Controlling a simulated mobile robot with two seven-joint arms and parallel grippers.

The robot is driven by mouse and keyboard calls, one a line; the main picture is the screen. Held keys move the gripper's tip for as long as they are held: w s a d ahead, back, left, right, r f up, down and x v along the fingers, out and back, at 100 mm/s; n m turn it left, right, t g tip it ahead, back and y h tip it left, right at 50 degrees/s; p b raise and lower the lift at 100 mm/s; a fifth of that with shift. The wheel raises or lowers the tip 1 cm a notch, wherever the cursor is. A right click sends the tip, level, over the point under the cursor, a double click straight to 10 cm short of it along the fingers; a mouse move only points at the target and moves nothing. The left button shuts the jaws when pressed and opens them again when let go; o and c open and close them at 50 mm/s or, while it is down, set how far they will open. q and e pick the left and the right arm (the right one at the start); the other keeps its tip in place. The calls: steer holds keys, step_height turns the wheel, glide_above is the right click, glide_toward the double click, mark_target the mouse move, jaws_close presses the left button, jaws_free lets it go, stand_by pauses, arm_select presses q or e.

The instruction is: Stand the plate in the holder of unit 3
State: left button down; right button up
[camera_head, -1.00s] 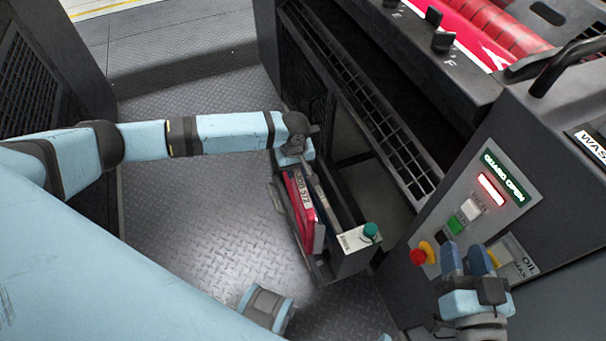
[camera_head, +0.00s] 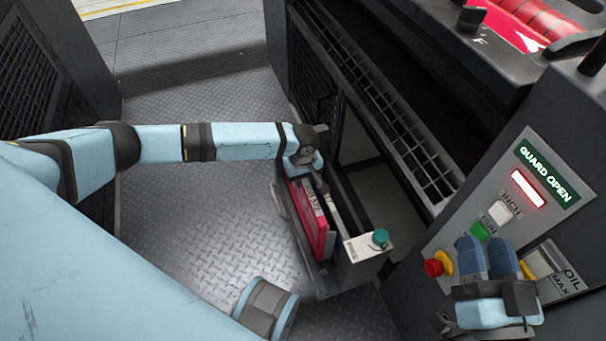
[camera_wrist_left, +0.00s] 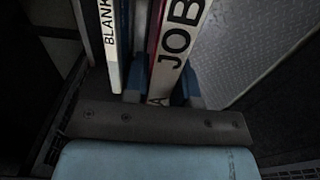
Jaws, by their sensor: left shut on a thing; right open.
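The red-faced plate (camera_head: 318,232) stands on edge in the narrow holder (camera_head: 362,268), low beside the press; its white edge strip carries dark lettering. In the left wrist view the strip reads JOB (camera_wrist_left: 178,50). My left gripper (camera_head: 307,172) is shut on the plate at its far upper end, with blue fingertips (camera_wrist_left: 162,90) on both sides of it. Whether the plate rests on the holder's bottom is hidden. A second strip reading BLANK (camera_wrist_left: 108,40) stands beside it. My right gripper (camera_head: 487,255) is open and empty in front of the control panel. No unit number is readable.
The holder's end has a white label and a green knob (camera_head: 380,238). The control panel (camera_head: 520,205) shows GUARD OPEN, with a red mushroom button (camera_head: 433,268) close to my right gripper. A grated ledge (camera_head: 385,110) runs above the holder. The tread-plate floor (camera_head: 200,220) left of it is clear.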

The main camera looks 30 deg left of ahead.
arm_select(q)
steer(key=shift+f, duration=2.3)
steer(key=shift+f, duration=0.35)
steer(key=c, duration=0.8)
jaws_free()
steer(key=shift+c, duration=0.2)
